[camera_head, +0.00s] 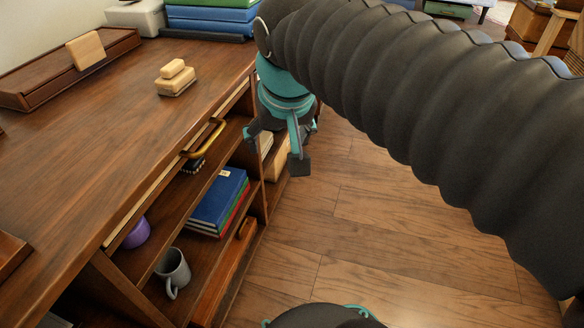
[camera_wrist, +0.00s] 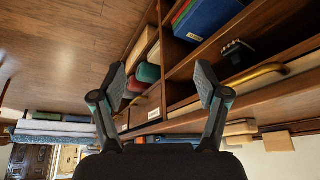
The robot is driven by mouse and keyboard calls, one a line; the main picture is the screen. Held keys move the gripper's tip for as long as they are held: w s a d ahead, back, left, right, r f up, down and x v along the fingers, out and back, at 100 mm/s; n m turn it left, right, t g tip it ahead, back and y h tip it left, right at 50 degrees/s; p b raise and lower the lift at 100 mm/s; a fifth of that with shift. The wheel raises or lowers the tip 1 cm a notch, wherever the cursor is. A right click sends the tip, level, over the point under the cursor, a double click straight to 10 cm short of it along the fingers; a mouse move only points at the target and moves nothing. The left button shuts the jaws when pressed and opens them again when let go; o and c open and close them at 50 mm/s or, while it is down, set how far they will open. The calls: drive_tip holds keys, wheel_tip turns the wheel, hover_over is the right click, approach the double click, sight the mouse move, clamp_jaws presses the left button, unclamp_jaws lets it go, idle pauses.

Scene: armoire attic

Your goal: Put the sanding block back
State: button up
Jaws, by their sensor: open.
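A pale two-tier wooden block (camera_head: 175,79), which looks like the sanding block, sits on the brown cabinet top (camera_head: 110,130); it also seems to show in the wrist view (camera_wrist: 240,128). A plainer tan block (camera_head: 85,50) stands on edge at the shallow wooden tray (camera_head: 30,88). I cannot be sure which one the task means. My gripper (camera_head: 275,148) is open and empty, beside the cabinet's front and below its top edge, apart from both blocks. In the wrist view its fingers (camera_wrist: 160,78) are spread with nothing between them.
A brass handle (camera_head: 204,139) juts from the cabinet front, left of my gripper. The open shelves hold blue, green and red books (camera_head: 218,198), a grey mug (camera_head: 173,270) and a purple item (camera_head: 137,232). Blue books (camera_head: 210,15) lie at the top's far end. The wooden floor (camera_head: 350,240) is clear.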

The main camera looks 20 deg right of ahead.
drive_tip(key=s+d+f+n, duration=0.1)
drive_tip(key=s+d+f, duration=0.1)
drive_tip(key=s+f, duration=0.4)
wheel_tip(320, 180, down, 3)
drive_tip(key=shift+s+f+t, duration=0.15)
drive_tip(key=shift+s+t, duration=0.25)
drive_tip(key=shift+d, duration=0.1)
idle(0.5)
